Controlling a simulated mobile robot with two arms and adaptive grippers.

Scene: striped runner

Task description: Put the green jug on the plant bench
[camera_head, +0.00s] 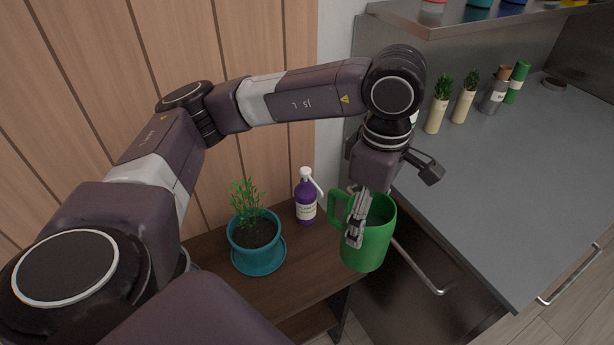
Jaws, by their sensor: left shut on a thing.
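The green jug (376,243) is upright in the head view, right of the middle, with its handle on its left side. My left gripper (354,238) comes down from above and is shut on the jug at its handle side. The plant bench (286,298) is a dark brown wooden bench below and to the left of the jug. The jug covers part of the bench's right end, and I cannot tell whether its bottom touches the bench. My right gripper is not in view.
A potted plant in a teal pot (254,236) and a purple spray bottle (306,196) stand on the bench. A grey counter (520,170) with several bottles along its back lies to the right, with a drawer handle (420,268) below. Bare bench shows in front of the bottle.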

